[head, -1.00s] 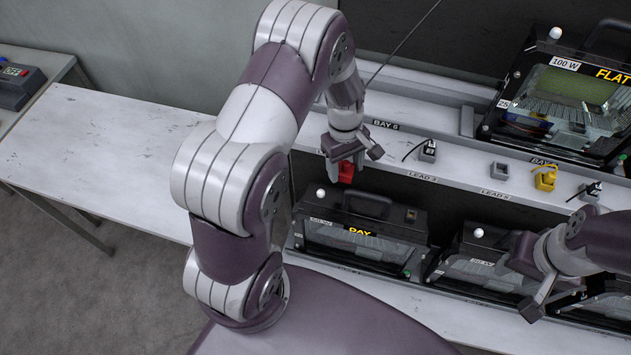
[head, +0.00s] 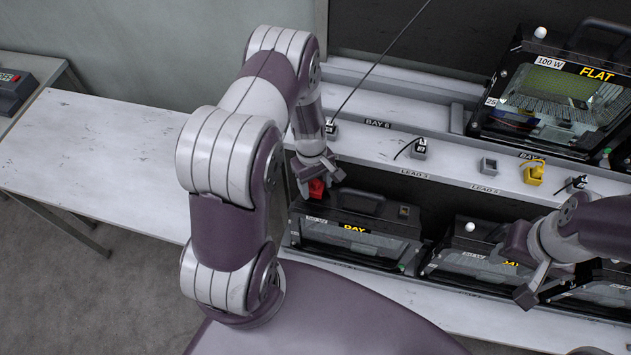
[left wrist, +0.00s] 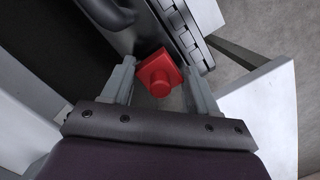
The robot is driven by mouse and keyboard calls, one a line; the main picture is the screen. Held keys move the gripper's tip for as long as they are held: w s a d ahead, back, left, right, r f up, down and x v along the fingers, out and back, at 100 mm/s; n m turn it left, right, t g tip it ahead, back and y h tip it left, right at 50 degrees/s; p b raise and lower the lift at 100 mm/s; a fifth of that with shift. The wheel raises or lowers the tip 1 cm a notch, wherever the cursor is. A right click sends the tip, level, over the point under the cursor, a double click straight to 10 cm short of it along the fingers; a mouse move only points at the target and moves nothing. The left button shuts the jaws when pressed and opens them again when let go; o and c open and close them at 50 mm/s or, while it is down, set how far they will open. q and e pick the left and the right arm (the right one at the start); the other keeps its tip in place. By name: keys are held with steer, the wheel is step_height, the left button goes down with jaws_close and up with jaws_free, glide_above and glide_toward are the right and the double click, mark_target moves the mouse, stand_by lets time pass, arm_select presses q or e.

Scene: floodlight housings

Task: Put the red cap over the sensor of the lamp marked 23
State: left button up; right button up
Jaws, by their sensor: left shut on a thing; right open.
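The red cap (head: 316,188) is held between the fingers of my left gripper (head: 319,179). In the left wrist view the red cap (left wrist: 160,75) sits between both fingertips of the left gripper (left wrist: 160,84), its knob facing the camera. The cap is at the left top end of the front-left lamp marked DAY (head: 345,232), where its white sensor is hidden from view. I cannot tell whether the cap touches the sensor. No number 23 is legible on any lamp. My right gripper (head: 535,284) is open and empty in front of a second lamp (head: 470,257).
A FLAT lamp (head: 555,95) tagged 25 stands at the back right. The table at left (head: 95,155) is clear.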

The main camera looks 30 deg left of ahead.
arm_select(q)
steer(key=shift+w+f, duration=0.1)
steer(key=shift+f, duration=0.25)
steer(key=o, duration=1.1)
steer(key=shift+r, duration=0.1)
